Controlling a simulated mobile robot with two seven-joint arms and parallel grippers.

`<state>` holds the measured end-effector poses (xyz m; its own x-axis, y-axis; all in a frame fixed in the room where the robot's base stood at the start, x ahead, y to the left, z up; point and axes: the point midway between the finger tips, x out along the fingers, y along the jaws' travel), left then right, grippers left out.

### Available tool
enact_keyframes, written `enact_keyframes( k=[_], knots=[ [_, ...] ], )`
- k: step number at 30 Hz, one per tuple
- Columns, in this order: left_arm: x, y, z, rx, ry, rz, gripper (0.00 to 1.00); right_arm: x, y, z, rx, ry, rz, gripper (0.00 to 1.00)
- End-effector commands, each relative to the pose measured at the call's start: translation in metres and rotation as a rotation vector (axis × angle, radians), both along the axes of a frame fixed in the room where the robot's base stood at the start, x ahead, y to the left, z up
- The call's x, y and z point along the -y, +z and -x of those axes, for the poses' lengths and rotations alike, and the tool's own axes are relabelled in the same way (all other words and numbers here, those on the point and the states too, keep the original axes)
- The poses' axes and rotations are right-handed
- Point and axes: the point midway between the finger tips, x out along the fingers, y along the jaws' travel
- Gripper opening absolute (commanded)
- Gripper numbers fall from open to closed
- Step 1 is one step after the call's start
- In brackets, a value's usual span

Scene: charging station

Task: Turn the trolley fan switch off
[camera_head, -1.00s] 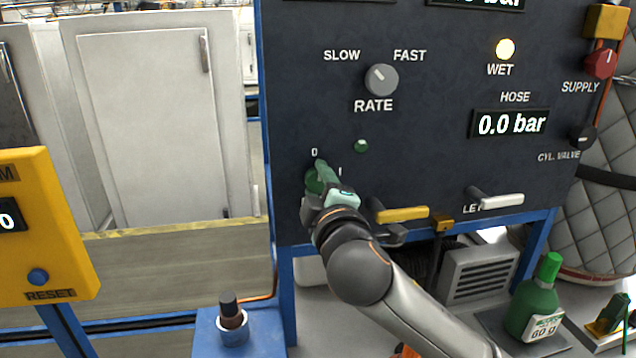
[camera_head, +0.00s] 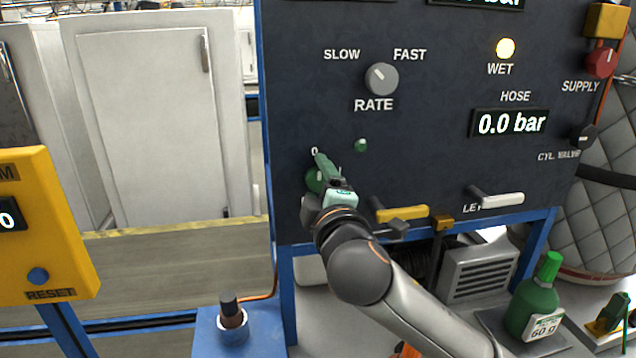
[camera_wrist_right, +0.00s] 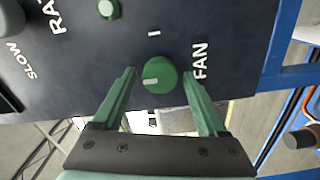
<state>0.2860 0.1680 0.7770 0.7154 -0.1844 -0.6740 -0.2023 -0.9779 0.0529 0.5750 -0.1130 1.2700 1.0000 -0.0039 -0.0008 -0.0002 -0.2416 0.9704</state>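The fan switch is a round green knob (camera_head: 313,181) low on the dark panel's left side; it also shows in the right wrist view (camera_wrist_right: 160,75), beside the FAN label. Its white pointer line lies toward the left in the wrist view, which is the panel's upper side, where the "0" mark (camera_head: 314,151) shows in the head view. The "I" mark (camera_wrist_right: 153,33) is off to the pointer's side. My right gripper (camera_wrist_right: 162,85) is open in front of the knob, its green fingers spread on either side with visible gaps. My left gripper is out of view.
Above are a small green lamp (camera_head: 361,145) and the grey RATE knob (camera_head: 381,79). Yellow (camera_head: 402,214) and white (camera_head: 496,199) levers stick out along the panel's lower edge, close to my right arm. A yellow RESET box (camera_head: 45,228) stands at left.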

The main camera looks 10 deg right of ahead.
Motion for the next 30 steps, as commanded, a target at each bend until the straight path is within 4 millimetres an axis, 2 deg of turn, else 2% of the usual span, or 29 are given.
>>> enact_keyframes(
  k=[8,13,17,24,30],
  knots=[
    [0.0,0.0,0.0,0.0,0.0,0.0,0.0,0.0,0.0,0.0,0.0,0.0,-0.002,0.81],
    [0.0,-0.003,0.0,0.0,0.0,0.0,0.0,-0.001,-0.001,0.011,0.001,0.002,-0.002,0.81],
    [0.0,-0.008,0.0,0.0,0.0,0.0,0.0,-0.001,-0.001,0.032,0.002,0.005,-0.004,0.81],
    [0.0,-0.015,0.0,0.0,0.0,0.0,0.0,-0.001,-0.001,0.081,0.002,0.005,-0.004,0.81],
    [0.0,-0.018,0.0,0.0,0.0,0.0,0.0,-0.001,0.0,0.112,0.001,0.002,-0.003,0.81]
  ],
)
